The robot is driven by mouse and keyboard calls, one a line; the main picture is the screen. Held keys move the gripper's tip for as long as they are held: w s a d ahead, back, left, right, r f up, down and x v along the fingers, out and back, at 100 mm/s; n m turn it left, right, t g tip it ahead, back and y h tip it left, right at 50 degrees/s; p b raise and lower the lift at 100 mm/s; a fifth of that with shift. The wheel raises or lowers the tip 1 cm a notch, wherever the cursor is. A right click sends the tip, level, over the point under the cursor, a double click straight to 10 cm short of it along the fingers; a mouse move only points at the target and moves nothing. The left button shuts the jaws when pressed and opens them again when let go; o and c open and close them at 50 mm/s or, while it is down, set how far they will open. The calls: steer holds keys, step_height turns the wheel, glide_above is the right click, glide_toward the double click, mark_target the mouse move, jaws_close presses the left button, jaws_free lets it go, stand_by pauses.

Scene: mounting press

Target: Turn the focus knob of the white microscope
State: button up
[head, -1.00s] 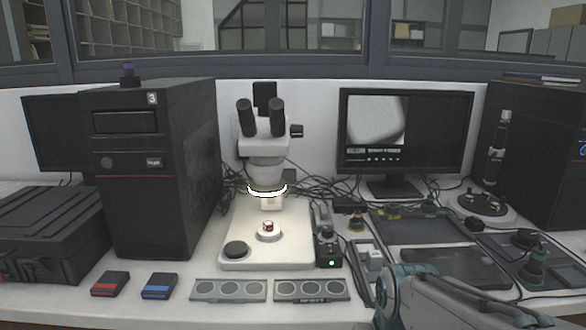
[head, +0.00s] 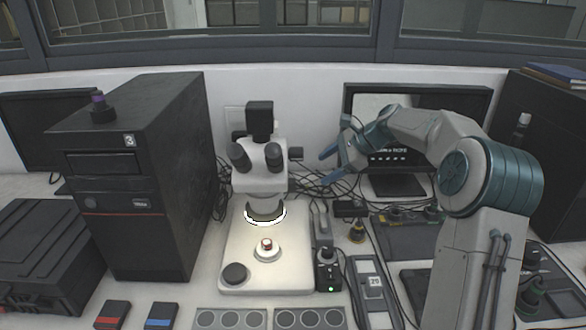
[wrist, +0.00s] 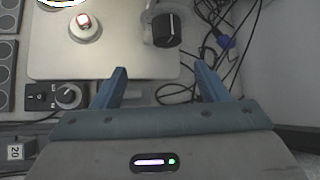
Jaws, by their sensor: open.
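The white microscope (head: 262,182) stands left of centre on the bench, with its lit ring above a white base plate (head: 290,272). A black knob (head: 296,153) sits at the right side of its head. In the wrist view a black knob with a white line (wrist: 167,29) is on a pale bracket beyond my fingers; it looks like the focus knob. My gripper (head: 323,170) is open and empty, to the right of the microscope. In the wrist view its blue fingers (wrist: 163,78) are spread, apart from the knob, which lies ahead between their lines.
A small black control box with its own dial (head: 327,270) stands right of the base; it also shows in the wrist view (wrist: 68,95). Loose cables (wrist: 235,40) lie behind. A black computer tower (head: 150,190) stands left, and a monitor (head: 470,100) is behind my arm.

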mark_target(294, 184)
steer(key=x, duration=0.9)
steer(key=w+p+x, duration=0.1)
steer(key=x, duration=0.3)
steer(key=shift+w+a+r, duration=0.1)
steer(key=shift+a+r, duration=0.05)
steer(key=shift+a, duration=0.1)
steer(key=c, duration=1)
